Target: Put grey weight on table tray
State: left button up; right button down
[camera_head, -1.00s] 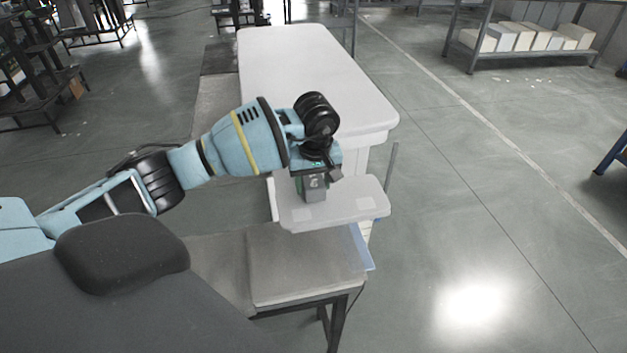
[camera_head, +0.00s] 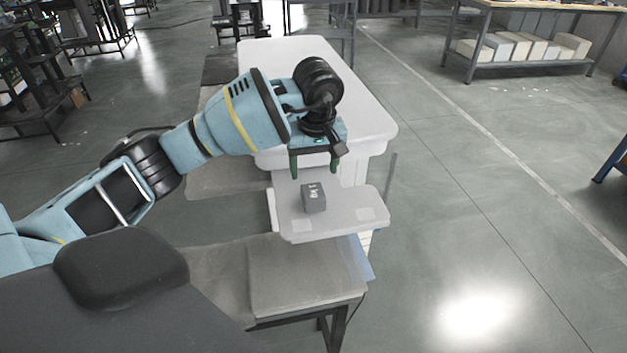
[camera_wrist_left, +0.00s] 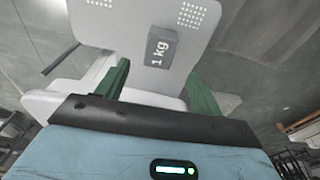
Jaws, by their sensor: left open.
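The grey weight (camera_head: 314,197) is a small block with a white label, resting on the light grey table tray (camera_head: 345,227) in the head view. In the left wrist view the weight (camera_wrist_left: 161,47) reads "1 kg" and sits on the tray (camera_wrist_left: 125,30) beyond the fingertips. My left gripper (camera_head: 313,172) has green fingers pointing down, open and empty, just above and behind the weight, apart from it. The left fingers also show in the left wrist view (camera_wrist_left: 160,82), spread with nothing between them. My right gripper is not in view.
A long white table (camera_head: 300,65) stands behind the tray. A grey bench (camera_head: 305,270) is in front of it. A shelf with several pale boxes (camera_head: 530,46) is at the far right. The floor on the right is clear.

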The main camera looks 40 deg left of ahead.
pick_arm(q)
jog(key=shift+s+d+r, duration=0.15)
jog(key=shift+r, duration=1.45)
jog(key=shift+f, duration=0.1)
